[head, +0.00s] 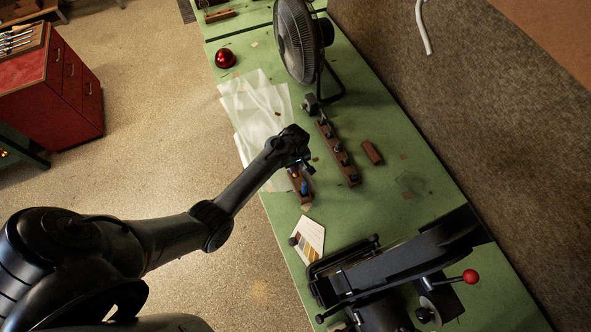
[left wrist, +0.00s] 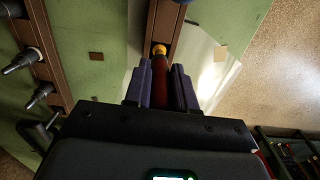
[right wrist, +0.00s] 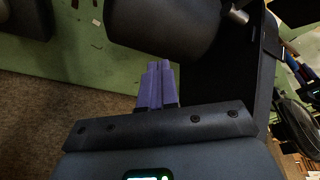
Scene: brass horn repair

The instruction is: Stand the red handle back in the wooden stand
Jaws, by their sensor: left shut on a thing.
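The red handle (left wrist: 159,78) with a yellow collar (left wrist: 159,49) is between the fingers of my left gripper (left wrist: 160,88), which is shut on it. The wooden stand (left wrist: 166,24) is a brown strip beyond the fingertips, and the handle's collar end overlaps it in view. I cannot tell whether the handle touches the stand. In the head view my left gripper (head: 298,165) is over the far end of the wooden stand (head: 308,197), where a blue handle (head: 304,187) stands. My right gripper (right wrist: 157,88) is empty, its fingers together.
A longer wooden rack (head: 338,155) with several dark tools is to the right of the stand, with a brown block (head: 372,152) beside it. Plastic sheets (head: 255,115) lie behind. A fan (head: 298,42) stands farther back, and a colour card (head: 309,240) lies nearer.

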